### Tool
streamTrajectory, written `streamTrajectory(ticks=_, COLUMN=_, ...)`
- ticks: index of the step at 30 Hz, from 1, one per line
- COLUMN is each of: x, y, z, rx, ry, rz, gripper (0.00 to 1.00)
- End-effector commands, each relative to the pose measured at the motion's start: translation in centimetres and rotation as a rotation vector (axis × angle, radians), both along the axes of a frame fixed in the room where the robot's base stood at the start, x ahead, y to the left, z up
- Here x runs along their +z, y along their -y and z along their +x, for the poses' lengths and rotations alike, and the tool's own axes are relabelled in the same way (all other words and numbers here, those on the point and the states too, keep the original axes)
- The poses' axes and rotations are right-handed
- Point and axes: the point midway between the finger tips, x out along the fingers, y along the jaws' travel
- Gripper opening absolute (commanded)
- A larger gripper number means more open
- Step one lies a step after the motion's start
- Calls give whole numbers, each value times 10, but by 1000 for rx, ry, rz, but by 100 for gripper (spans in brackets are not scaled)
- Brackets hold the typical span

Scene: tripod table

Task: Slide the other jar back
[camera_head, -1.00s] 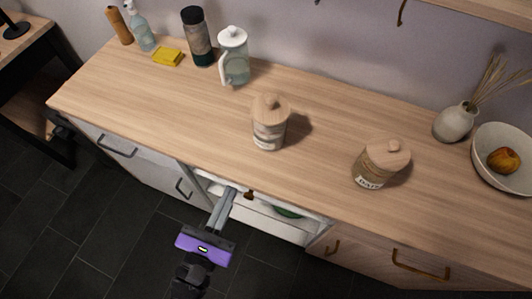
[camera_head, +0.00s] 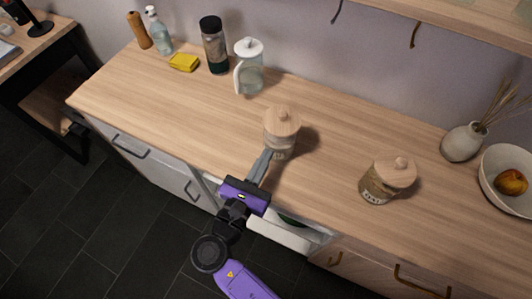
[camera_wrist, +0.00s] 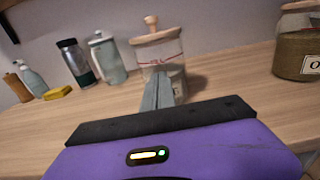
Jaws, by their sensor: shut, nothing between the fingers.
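Two glass jars with round wooden knobbed lids stand upright on the wooden counter. The left jar (camera_head: 281,128) is nearly clear, with a reddish line around it in the wrist view (camera_wrist: 172,48). The right jar (camera_head: 378,182) has brown contents and a white label; it is partly cut off in the wrist view (camera_wrist: 294,58). My gripper (camera_head: 267,152) is shut and empty, its fingers pointing at the front lower part of the left jar. In the wrist view the fingertips (camera_wrist: 158,76) overlap that jar; I cannot tell whether they touch it.
The counter (camera_head: 190,115) is bare behind and left of the left jar. A glass pitcher (camera_head: 250,70), dark bottle (camera_head: 214,48) and yellow sponge (camera_head: 184,62) stand back left. A vase (camera_head: 462,143) and bowl (camera_head: 500,195) are at right. A drawer (camera_head: 283,233) is open below.

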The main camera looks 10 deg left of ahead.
Motion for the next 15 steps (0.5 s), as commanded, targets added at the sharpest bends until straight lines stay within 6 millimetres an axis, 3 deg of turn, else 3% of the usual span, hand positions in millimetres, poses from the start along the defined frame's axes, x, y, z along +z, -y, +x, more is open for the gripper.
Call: streamTrajectory(ticks=15, x=0, y=3, z=10, rx=0, ry=0, rz=1, gripper=0)
